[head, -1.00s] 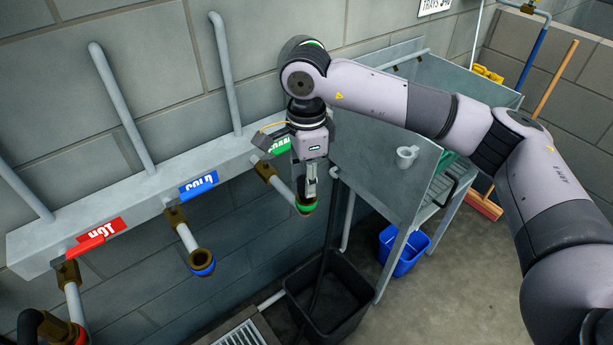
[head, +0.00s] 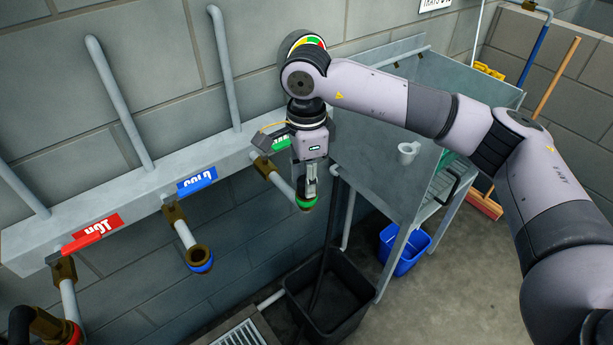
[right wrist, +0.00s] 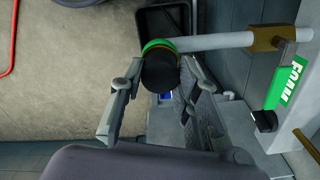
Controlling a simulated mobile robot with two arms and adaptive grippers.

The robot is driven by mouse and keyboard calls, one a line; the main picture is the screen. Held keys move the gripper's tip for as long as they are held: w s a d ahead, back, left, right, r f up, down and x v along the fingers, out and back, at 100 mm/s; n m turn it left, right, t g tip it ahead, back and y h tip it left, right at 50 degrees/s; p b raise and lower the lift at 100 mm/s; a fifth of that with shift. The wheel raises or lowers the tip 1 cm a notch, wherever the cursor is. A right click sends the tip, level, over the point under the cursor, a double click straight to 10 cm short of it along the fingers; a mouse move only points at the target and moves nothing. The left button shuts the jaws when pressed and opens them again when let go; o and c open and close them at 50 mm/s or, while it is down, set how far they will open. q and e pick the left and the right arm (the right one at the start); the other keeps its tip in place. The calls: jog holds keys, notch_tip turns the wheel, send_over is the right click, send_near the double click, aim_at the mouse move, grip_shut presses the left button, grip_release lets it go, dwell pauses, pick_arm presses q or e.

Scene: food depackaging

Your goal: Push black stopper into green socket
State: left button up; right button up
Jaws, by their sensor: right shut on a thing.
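My right gripper (head: 309,182) points down over the green-ringed socket (head: 305,205) at the end of the rightmost wall pipe. In the right wrist view its fingers (right wrist: 158,88) stand on both sides of the black stopper (right wrist: 159,71) and are shut on it. The stopper lies over the mouth of the green socket (right wrist: 158,45), whose ring shows just beyond it. I cannot tell whether the stopper is seated or only lined up. In the head view the gripper hides the stopper. My left gripper is not in view.
The wall manifold also has a blue-ringed cold outlet (head: 200,260) and a red-ringed hot outlet at lower left. A black bin (head: 335,300) stands below the socket.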

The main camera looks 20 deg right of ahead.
jog(key=shift+f, duration=0.15)
dwell(0.6)
jog(key=o, duration=1.1)
jog(key=shift+o, duration=0.2)
